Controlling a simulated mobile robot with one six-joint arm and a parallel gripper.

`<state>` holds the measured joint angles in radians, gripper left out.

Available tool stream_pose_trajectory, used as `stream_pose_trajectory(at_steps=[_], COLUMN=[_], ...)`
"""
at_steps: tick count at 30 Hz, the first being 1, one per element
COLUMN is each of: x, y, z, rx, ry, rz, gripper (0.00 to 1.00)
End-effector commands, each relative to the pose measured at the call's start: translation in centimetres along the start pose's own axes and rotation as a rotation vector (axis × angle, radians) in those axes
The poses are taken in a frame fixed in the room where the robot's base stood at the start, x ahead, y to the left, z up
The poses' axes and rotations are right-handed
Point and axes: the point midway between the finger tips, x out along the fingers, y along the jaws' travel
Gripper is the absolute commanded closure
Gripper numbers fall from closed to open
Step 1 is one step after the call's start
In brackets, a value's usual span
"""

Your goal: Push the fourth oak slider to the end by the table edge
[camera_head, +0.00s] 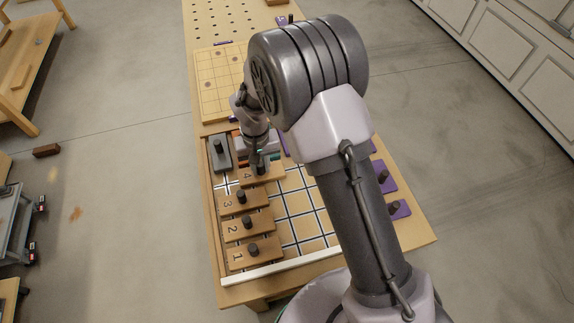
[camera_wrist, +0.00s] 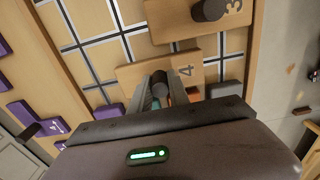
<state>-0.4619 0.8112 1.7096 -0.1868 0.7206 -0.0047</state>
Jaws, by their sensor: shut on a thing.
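The fourth oak slider (camera_head: 273,174), marked 4, lies on the gridded board (camera_head: 305,215), behind slider 3 in the head view. It sits further right than sliders 1, 2 and 3, with bare grid to its left and right. It also shows in the wrist view (camera_wrist: 191,60), with its dark knob (camera_wrist: 159,78) upright. My gripper (camera_head: 259,170) is over this slider, its fingers closed around the knob in the wrist view (camera_wrist: 159,92). My arm hides part of the board in the head view.
Oak sliders 3 (camera_head: 253,200), 2 (camera_head: 260,226) and 1 (camera_head: 267,254) line the board's left side. A grey block with a knob (camera_head: 220,158) stands at the back-left corner. Purple blocks (camera_head: 399,210) lie along the right. A white strip (camera_head: 278,268) borders the front.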

Motion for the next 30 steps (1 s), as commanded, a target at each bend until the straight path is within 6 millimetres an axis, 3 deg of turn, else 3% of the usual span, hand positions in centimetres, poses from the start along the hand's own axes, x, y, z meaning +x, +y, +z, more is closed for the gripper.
stream_pose_trajectory(at_steps=[8, 30], x=[0.0, 0.0], y=[-0.2, -6.9], z=[0.0, 0.0], rx=[0.0, 0.0], ry=[0.0, 0.001], rz=[0.0, -0.001], gripper=[1.0, 1.0])
